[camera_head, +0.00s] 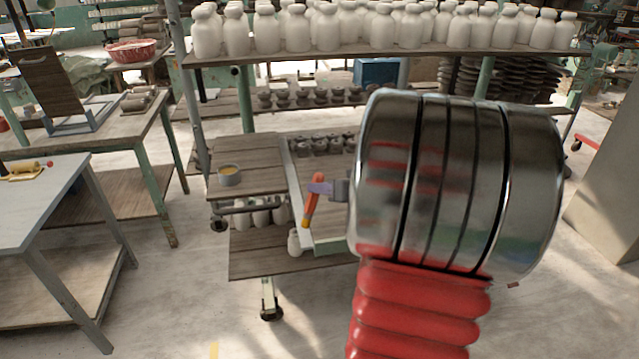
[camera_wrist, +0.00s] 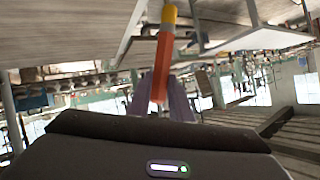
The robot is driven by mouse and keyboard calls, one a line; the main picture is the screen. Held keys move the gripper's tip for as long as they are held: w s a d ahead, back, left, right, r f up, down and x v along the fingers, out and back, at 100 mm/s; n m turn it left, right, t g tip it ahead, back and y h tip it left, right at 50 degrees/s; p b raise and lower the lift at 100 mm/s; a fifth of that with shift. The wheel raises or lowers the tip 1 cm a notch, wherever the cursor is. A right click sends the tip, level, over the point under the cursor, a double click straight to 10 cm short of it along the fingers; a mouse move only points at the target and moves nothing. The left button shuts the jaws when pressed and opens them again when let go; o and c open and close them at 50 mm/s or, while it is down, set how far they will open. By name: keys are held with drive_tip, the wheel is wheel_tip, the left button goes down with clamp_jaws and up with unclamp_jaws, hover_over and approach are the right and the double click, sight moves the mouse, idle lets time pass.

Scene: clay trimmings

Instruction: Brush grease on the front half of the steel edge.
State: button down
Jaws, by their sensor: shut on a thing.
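My gripper (camera_head: 322,188) has purple fingers, shut around the orange handle of the brush (camera_head: 313,196). The brush tilts slightly, its yellow end pointing down. The brush also shows in the wrist view (camera_wrist: 162,60), between my fingers (camera_wrist: 160,100). The steel edge (camera_head: 290,180) is a pale, narrow strip running front to back along the middle of the wooden cart. The brush's yellow end is at the front part of this strip in the head view; I cannot tell if it touches.
The wooden cart (camera_head: 246,158) has dark small pots at its back and white bottles on its lower shelf. A rack shelf (camera_head: 300,58) of white bottles stands behind. Tables (camera_head: 40,215) stand at left, with open floor between them and the cart.

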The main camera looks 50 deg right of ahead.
idle(0.3)
drive_tip(key=w+a+f+n+g+y, duration=0.1)
drive_tip(key=w+a+f+n+y, duration=0.1)
drive_tip(key=w+a+f, duration=0.3)
drive_tip(key=w+a+f+n+y, duration=0.2)
drive_tip(key=a+f, duration=0.1)
drive_tip(key=a, duration=0.4)
drive_tip(key=w+a+f+n+g+y, duration=0.1)
drive_tip(key=w+a+f+n+y, duration=0.1)
drive_tip(key=w+a+f, duration=0.3)
drive_tip(key=a+f+n+g+y, duration=0.1)
drive_tip(key=a+f, duration=0.2)
drive_tip(key=a, duration=0.3)
drive_tip(key=s+a+f+n+g+y, duration=0.1)
drive_tip(key=a+f+n+y, duration=0.1)
drive_tip(key=a, duration=0.4)
drive_tip(key=a+f+n+g+y, duration=0.1)
drive_tip(key=a+f+n, duration=0.1)
drive_tip(key=a, duration=0.5)
drive_tip(key=shift+s+f+y, duration=0.15)
drive_tip(key=shift+f+y, duration=0.25)
drive_tip(key=shift+f, duration=0.4)
